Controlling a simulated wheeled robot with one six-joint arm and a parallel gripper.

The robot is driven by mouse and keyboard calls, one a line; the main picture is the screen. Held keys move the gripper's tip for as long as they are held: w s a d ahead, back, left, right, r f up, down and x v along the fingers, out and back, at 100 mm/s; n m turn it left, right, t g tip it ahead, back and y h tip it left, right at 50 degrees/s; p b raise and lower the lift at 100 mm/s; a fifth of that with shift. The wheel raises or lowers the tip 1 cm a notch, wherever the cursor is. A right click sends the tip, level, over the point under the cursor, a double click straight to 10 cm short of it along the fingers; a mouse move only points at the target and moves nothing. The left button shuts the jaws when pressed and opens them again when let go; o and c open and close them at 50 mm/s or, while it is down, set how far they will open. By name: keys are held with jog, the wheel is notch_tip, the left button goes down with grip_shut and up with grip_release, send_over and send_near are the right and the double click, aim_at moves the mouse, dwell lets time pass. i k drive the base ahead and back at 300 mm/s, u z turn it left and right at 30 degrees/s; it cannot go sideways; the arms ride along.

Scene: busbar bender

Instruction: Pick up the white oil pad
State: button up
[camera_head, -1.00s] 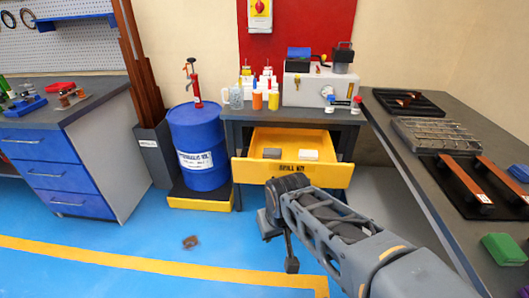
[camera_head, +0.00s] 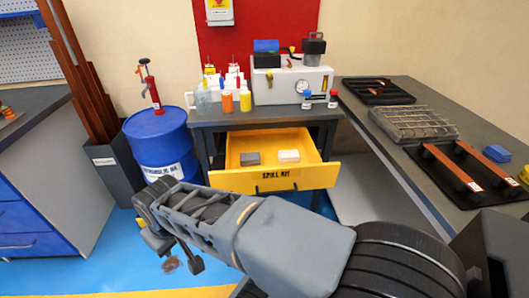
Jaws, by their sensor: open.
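The white oil pad (camera_head: 289,156) lies in the right part of an open yellow drawer (camera_head: 324,177) labelled "SPILL KIT". A dark grey pad (camera_head: 250,158) lies to its left in the same drawer. My gripper (camera_head: 170,255) is low and to the left, in front of the blue drum and apart from the drawer. It is open, and nothing shows between its fingers. My forearm hides part of the floor below the drawer.
The drawer belongs to a dark table (camera_head: 270,117) holding bottles and a grey machine. A blue drum (camera_head: 160,139) stands left of it. A long dark bench (camera_head: 390,150) with trays and copper bars runs along the right.

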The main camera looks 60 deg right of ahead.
aim_at(285, 156)
jog(key=z, duration=0.3)
jog(key=i, duration=0.7)
jog(key=z, duration=1)
jog(key=i, duration=0.45)
jog(key=z, duration=0.25)
